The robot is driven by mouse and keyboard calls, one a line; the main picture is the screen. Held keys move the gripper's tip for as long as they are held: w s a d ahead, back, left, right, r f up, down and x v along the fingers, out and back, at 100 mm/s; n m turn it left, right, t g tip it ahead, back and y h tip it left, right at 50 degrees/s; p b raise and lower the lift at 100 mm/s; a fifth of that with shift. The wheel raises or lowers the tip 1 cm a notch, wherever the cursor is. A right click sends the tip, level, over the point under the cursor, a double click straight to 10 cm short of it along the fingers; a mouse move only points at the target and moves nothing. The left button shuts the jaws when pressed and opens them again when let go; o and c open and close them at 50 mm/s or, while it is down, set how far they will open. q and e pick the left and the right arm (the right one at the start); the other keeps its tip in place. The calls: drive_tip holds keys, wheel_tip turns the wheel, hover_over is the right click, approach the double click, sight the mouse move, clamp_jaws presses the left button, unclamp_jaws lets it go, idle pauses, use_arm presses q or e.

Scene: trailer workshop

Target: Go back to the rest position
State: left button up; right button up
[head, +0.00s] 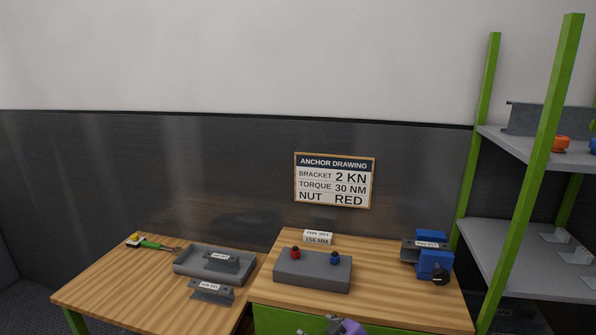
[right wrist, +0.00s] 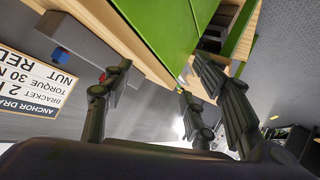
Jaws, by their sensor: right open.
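My right gripper (right wrist: 160,76) shows in the right wrist view with its dark fingers spread apart and nothing between them. Beyond the fingers are the green bench front (right wrist: 160,25) and the wooden bench edge; the view is upside down. A small grey and purple piece shows at the bottom edge of the head view in front of the right bench; it is too cut off to tell which part it is. My left gripper is not in view.
The right bench (head: 380,308) holds a grey block (head: 312,272) with red and blue nuts, and a blue vise (head: 434,264). The left bench (head: 110,285) holds a grey tray (head: 184,267), brackets and a green-handled tool (head: 150,245). A green-posted shelf (head: 545,130) stands at right.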

drive_tip(key=s+d+f+m+h, duration=0.1)
drive_tip(key=s+d+f+m, duration=0.2)
drive_tip(key=s, duration=1)
drive_tip(key=s+d+f+m+g+h, duration=0.1)
drive_tip(key=s+d+f+m+h, duration=0.1)
drive_tip(key=s+d+f, duration=0.4)
drive_tip(key=s+d+f+m+h, duration=0.1)
drive_tip(key=s+d+f+m, duration=0.3)
drive_tip(key=s+f, duration=0.5)
drive_tip(key=s, duration=1.1)
drive_tip(key=shift+s+d+f+m+g+h, duration=0.2)
drive_tip(key=shift+d+f+m+g+h, duration=0.1)
drive_tip(key=shift+g+h, duration=0.1)
